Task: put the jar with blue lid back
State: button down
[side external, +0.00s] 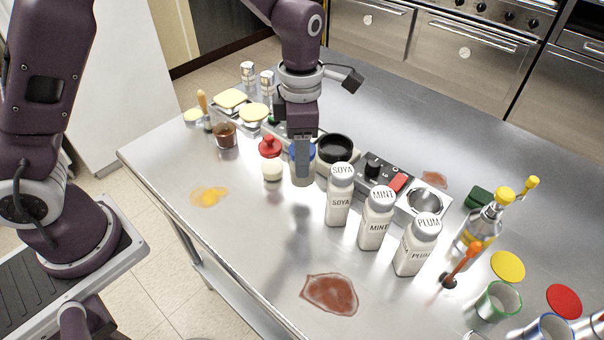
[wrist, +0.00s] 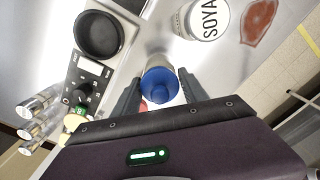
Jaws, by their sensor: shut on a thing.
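The jar with the blue lid (wrist: 160,88) is between the two fingers of my gripper (wrist: 158,80) in the wrist view. In the side view my gripper (side external: 302,168) comes down over the jar from above, and one finger covers the middle of it. Blue shows on both sides of that finger, with the pale jar body (side external: 302,182) below. The gripper is shut on the jar. The jar looks upright and seems to hang a little above the counter, though its base is hard to judge.
A red-lidded jar (side external: 271,158) stands close to the left. White SOYA (side external: 339,205), MINT (side external: 376,228) and PLUM (side external: 417,252) bottles stand to the right. A brown spill (side external: 330,294) and yellow spill (side external: 210,196) mark the front.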

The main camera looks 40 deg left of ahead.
notch_tip(320, 180, down, 4)
jog(key=shift+f, duration=0.2)
jog(key=shift+f, duration=0.1)
jog(key=c, duration=0.6)
grip_release()
notch_tip(320, 180, up, 12)
jog(key=shift+r, duration=0.2)
